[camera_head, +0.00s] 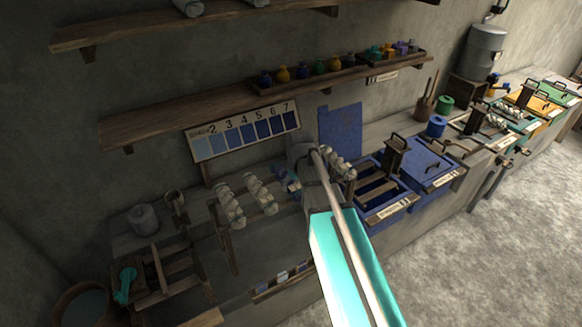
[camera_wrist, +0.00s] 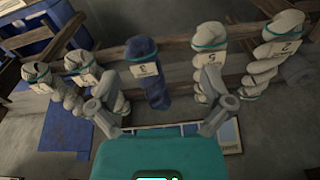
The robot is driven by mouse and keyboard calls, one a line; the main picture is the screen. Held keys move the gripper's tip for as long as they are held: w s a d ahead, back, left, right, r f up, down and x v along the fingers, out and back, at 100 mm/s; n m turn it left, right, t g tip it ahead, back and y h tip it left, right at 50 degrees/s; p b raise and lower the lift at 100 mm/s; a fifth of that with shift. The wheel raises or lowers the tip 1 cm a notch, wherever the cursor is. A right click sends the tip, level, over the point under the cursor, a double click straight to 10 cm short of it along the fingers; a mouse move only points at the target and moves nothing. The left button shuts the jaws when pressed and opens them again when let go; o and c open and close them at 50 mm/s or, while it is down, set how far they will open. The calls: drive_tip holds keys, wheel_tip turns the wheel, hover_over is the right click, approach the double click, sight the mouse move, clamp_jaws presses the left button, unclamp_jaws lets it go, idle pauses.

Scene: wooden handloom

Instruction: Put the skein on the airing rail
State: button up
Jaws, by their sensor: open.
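A dark blue skein (camera_wrist: 146,68) with a pale tag hangs on a wooden rail (camera_wrist: 181,51), between white skeins with teal ties on both sides. In the wrist view, my gripper (camera_wrist: 161,100) is open, with one finger on each side of the blue skein's lower part; I cannot tell whether they touch it. In the head view, the blue skein (camera_head: 288,182) is partly hidden by my gripper and arm. White skeins (camera_head: 261,195) hang to its left and more white ones (camera_head: 340,165) to its right. I cannot tell which rail is the airing rail.
Blue vats (camera_head: 425,168) stand right of the skeins, with a blue board (camera_head: 341,130) behind. A numbered shade card (camera_head: 245,130) is on the wall under a shelf (camera_head: 220,105) with small jars. A wooden frame (camera_head: 165,275) stands at lower left.

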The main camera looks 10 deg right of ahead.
drive_tip(key=s+m, duration=0.1)
drive_tip(key=s, duration=1.3)
drive_tip(key=shift+m+g, duration=0.4)
